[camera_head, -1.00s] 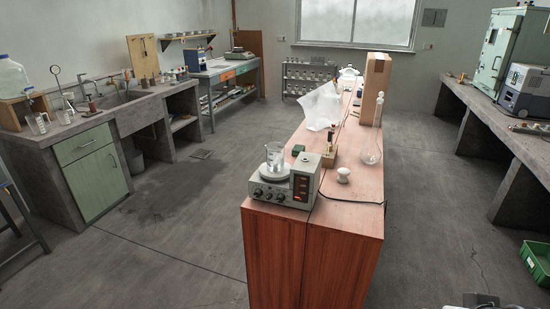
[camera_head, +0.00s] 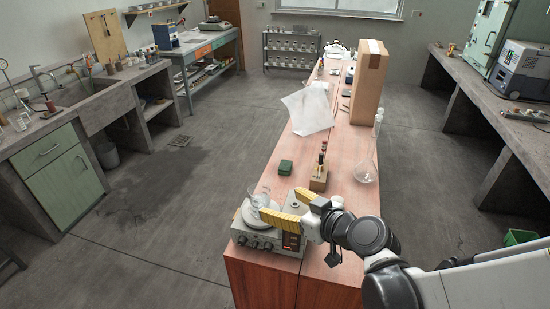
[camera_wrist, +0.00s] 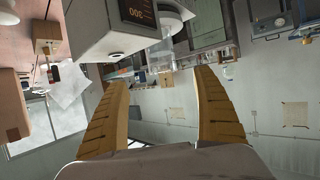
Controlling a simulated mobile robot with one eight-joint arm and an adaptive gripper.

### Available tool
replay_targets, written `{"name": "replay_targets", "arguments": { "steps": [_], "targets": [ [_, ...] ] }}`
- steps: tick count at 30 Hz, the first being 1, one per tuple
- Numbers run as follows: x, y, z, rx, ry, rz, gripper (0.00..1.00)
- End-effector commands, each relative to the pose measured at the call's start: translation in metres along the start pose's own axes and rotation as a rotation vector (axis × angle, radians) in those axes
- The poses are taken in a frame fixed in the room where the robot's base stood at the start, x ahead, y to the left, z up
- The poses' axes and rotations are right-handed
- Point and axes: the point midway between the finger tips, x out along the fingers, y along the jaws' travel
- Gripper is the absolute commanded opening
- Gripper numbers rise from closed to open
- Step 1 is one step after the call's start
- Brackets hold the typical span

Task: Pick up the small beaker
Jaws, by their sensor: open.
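A clear glass beaker (camera_head: 256,196) stands on the round plate of the hotplate (camera_head: 259,240) at the near end of the wooden bench. There the faint beaker (camera_wrist: 160,50) shows past the fingertips, beside the hotplate (camera_wrist: 95,27). I cannot tell whether a finger touches it.
A green box (camera_head: 285,167), a wooden stand (camera_head: 319,178) and a tall flask (camera_head: 366,165) stand behind the hotplate. Crumpled plastic (camera_head: 309,108) and a tall carton (camera_head: 367,82) are farther back.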

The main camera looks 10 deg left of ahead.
Motion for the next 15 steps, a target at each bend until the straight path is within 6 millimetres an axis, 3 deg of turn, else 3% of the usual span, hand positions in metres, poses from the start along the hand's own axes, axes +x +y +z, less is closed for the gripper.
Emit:
{"name": "replay_targets", "arguments": {
  "steps": [7,15],
  "targets": [
    [0.041,-0.001,0.002,-0.003,0.003,-0.004,0.79],
    [0.061,-0.001,0.002,-0.002,0.003,-0.003,0.79]
  ]
}}
